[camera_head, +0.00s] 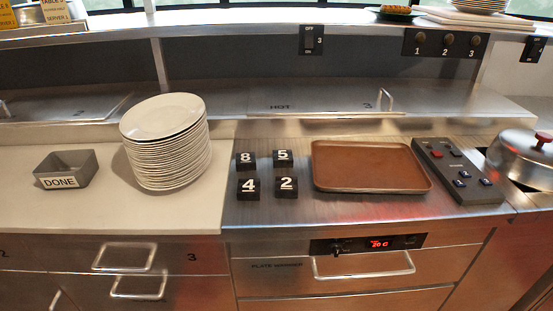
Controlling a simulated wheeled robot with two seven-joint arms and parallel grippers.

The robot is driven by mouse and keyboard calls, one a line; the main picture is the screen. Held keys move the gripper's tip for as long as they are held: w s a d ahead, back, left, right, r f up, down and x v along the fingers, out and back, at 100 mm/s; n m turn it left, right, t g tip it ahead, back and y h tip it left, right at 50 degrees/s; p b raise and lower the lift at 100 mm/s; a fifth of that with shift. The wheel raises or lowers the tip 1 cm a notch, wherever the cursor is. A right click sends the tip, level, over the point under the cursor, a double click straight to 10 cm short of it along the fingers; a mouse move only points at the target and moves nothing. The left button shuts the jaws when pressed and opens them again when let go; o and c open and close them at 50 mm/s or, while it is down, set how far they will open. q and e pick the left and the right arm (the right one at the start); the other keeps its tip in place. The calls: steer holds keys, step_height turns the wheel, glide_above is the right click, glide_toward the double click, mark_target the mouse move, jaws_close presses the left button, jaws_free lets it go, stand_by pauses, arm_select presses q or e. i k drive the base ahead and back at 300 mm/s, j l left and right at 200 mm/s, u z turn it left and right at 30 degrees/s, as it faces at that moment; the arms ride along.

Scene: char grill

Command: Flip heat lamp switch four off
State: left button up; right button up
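I cannot make out a switch marked 4 in this view, nor which way either rocker is set. Neither of my grippers is in view.
A three-knob panel (445,43) sits between the switches. Below are a plate stack (165,117), a DONE box (66,169), number blocks (267,174), a brown tray (368,165), a button box (459,170) and a lidded pan (525,158). The counter's left front is clear.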

mark_target(535, 47)
steer(key=l+z, duration=0.35)
steer(key=i+l+z, duration=0.15)
steer(key=z, duration=0.15)
steer(key=i+l+z, duration=0.1)
steer(key=l+z, duration=0.25)
